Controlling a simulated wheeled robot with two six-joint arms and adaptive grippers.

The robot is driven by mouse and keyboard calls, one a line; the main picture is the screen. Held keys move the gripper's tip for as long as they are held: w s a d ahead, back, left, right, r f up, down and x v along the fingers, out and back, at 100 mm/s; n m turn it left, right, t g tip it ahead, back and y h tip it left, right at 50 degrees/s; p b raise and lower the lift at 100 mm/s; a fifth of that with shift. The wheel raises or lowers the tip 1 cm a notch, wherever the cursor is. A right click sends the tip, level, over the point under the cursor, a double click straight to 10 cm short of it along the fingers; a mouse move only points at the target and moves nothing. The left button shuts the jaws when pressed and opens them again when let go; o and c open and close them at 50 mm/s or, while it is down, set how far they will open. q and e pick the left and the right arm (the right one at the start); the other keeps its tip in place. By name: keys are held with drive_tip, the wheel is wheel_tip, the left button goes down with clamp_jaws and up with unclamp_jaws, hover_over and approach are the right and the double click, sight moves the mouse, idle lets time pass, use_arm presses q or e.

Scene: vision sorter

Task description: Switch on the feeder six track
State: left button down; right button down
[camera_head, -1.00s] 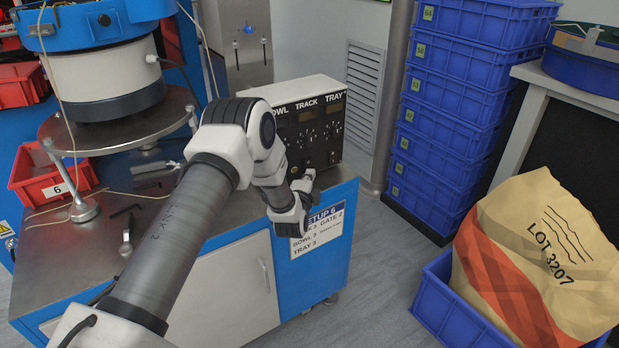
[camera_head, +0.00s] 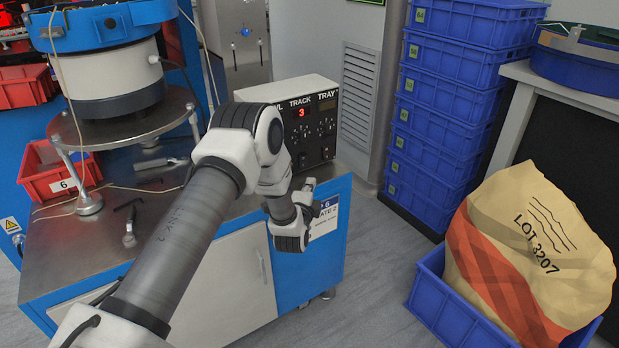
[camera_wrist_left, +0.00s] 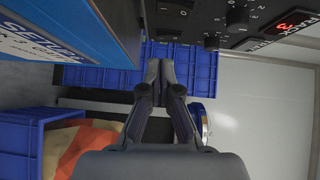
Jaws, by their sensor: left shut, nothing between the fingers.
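The feeder's control box (camera_head: 303,122) has a black front marked TRACK and TRAY, with one label partly hidden by my arm. Its TRACK display (camera_head: 302,112) is lit with a red 3, which also shows in the left wrist view (camera_wrist_left: 293,25). The TRAY display (camera_head: 327,105) looks dark. In the left wrist view, black rocker switches (camera_wrist_left: 237,18) and knobs line the panel at the top. My left gripper (camera_head: 307,188) is below and in front of the box, apart from it. Its fingers (camera_wrist_left: 160,75) are together and empty. My right gripper is not in view.
A setup card (camera_head: 324,218) is on the blue cabinet front. A bowl feeder (camera_head: 110,75) and a red bin marked 6 (camera_head: 60,185) stand on the metal top. Stacked blue crates (camera_head: 450,110) and a bag (camera_head: 525,250) in a crate stand to the right.

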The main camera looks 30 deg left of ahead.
use_arm(q)
drive_tip(key=s+d+f, duration=0.1)
drive_tip(key=s, duration=0.4)
drive_tip(key=shift+s+d+f, duration=0.3)
drive_tip(key=shift+f, duration=0.05)
